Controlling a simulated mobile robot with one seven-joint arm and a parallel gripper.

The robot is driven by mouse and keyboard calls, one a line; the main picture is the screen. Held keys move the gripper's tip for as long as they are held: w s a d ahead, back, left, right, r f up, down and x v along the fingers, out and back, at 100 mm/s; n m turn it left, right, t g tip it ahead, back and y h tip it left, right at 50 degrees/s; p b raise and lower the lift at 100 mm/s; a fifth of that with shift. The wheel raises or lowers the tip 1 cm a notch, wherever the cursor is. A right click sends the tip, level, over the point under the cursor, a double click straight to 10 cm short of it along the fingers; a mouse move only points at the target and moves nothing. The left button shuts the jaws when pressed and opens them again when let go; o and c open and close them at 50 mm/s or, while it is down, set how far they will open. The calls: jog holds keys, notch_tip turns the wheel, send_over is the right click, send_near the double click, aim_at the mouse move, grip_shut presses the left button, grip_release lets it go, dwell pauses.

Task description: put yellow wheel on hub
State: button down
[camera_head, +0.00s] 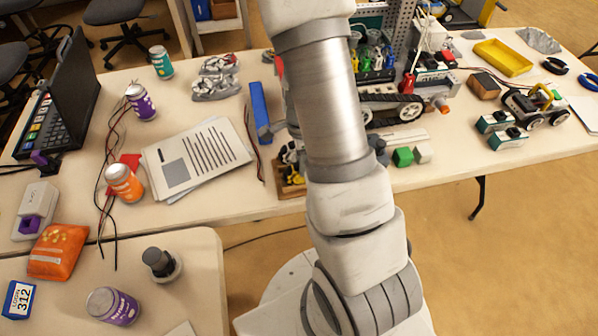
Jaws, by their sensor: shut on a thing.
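My arm rises through the middle of the head view and leaves it at the top edge. My gripper is out of view, so what it holds does not show. I cannot make out a yellow wheel. A small wheeled rover (535,107) with a yellow part stands on the long table at the right. A tracked robot (395,108) with light wheels stands just right of my arm, partly hidden by it. I cannot tell which thing bears the hub.
The long table (210,110) carries a laptop (62,95), printed sheets (195,158), cans and cables. A yellow tray (502,57) and dark rings (555,66) lie at the right. A nearer table (200,300) holds a purple can (112,306) and a dark knob-like piece (158,262).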

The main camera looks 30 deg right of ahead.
jog(key=shift+r, duration=0.1)
jog(key=shift+r+p, duration=2.85)
jog(key=shift+r, duration=0.1)
jog(key=c, duration=1.2)
grip_release()
grip_shut()
